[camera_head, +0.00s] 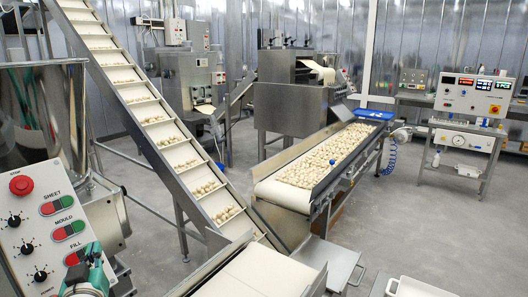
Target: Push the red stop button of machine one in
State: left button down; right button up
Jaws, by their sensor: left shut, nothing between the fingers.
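A round red stop button (21,185) sits on a pale upright control panel (30,238) at the left edge, below small lettering. It stands out from the panel face; I cannot tell how far in it is. My left gripper (92,254), teal and dark, is at the bottom left in front of the panel's lower right corner. It is shut and empty, below and to the right of the button and apart from it. It hides part of the panel near the FILL switch. My right gripper is not in view.
The panel also has black knobs (14,220) and red-green SHEET, MOULD and FILL switches (56,205). A steel hopper (42,110) stands behind it. A cleated conveyor (150,120) rises to the upper left. A flat belt (285,195) carries filled pasta.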

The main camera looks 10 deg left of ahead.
aim_at(21, 184)
jog(key=k, duration=1)
